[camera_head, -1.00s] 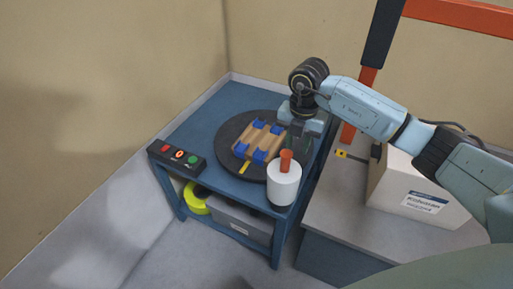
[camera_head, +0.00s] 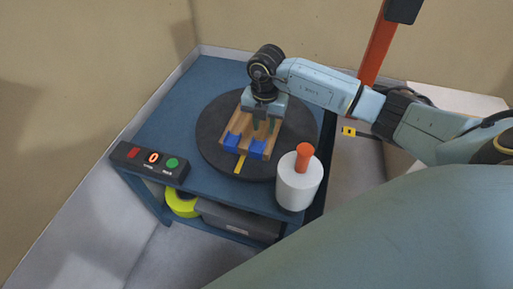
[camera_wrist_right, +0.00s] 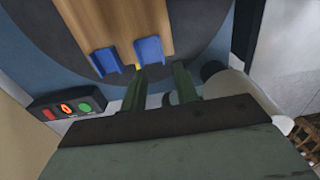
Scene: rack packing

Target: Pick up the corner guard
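Blue corner guards sit on a brown wooden block (camera_head: 243,128) on a dark round turntable (camera_head: 212,150). Two show at its near end in the head view: a left guard (camera_head: 231,141) and a right guard (camera_head: 257,149). The wrist view shows a pair too, a left guard (camera_wrist_right: 106,61) and a right guard (camera_wrist_right: 149,51). My right gripper (camera_head: 263,123) is over the block, its fingers pointing down. In the wrist view its two fingers (camera_wrist_right: 160,84) are apart with nothing held between them. It hides the block's far end. My left gripper is out of view.
A white cylinder with an orange handle (camera_head: 300,183) stands at the table's near right corner, close to the turntable. A control box with buttons (camera_head: 150,161) is at the left edge. The blue tabletop (camera_head: 185,95) is clear at the back left.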

